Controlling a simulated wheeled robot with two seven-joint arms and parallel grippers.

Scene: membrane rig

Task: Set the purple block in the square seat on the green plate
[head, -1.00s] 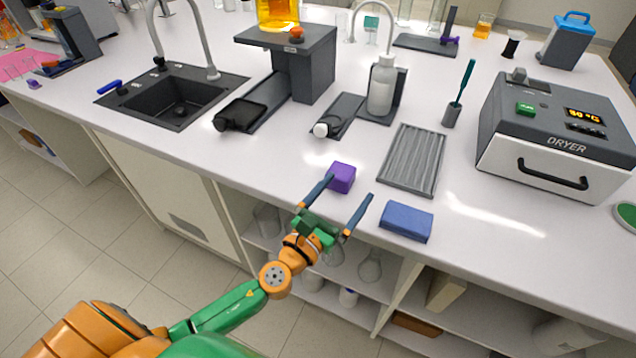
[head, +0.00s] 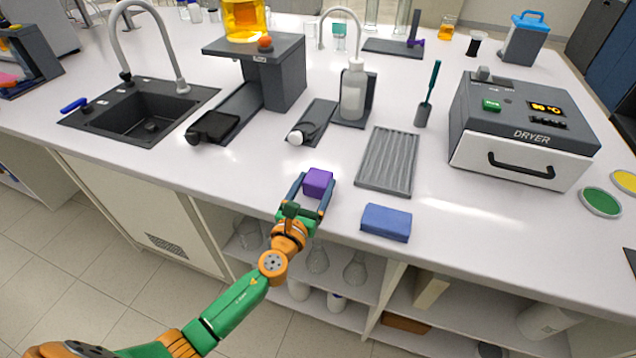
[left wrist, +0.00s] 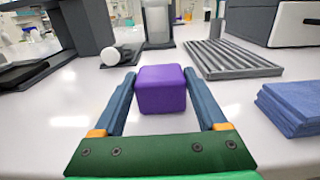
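The purple block (head: 318,182) is near the front edge of the white counter. My left gripper (head: 316,190) has one finger on each side of it, and both fingers appear to touch its sides. The block also shows between the fingers in the left wrist view (left wrist: 161,90), upright and low at the counter surface; I cannot tell whether it is lifted. A round green plate (head: 600,202) with a pale rim lies at the far right of the head view. No square seat can be made out on it. My right gripper is not in view.
A blue folded cloth or pad (head: 386,222) lies just right of the block. A grey ridged tray (head: 388,160) and the dryer (head: 522,135) stand behind. A yellow disc (head: 625,181) is beside the green plate. The counter front between pad and plate is clear.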

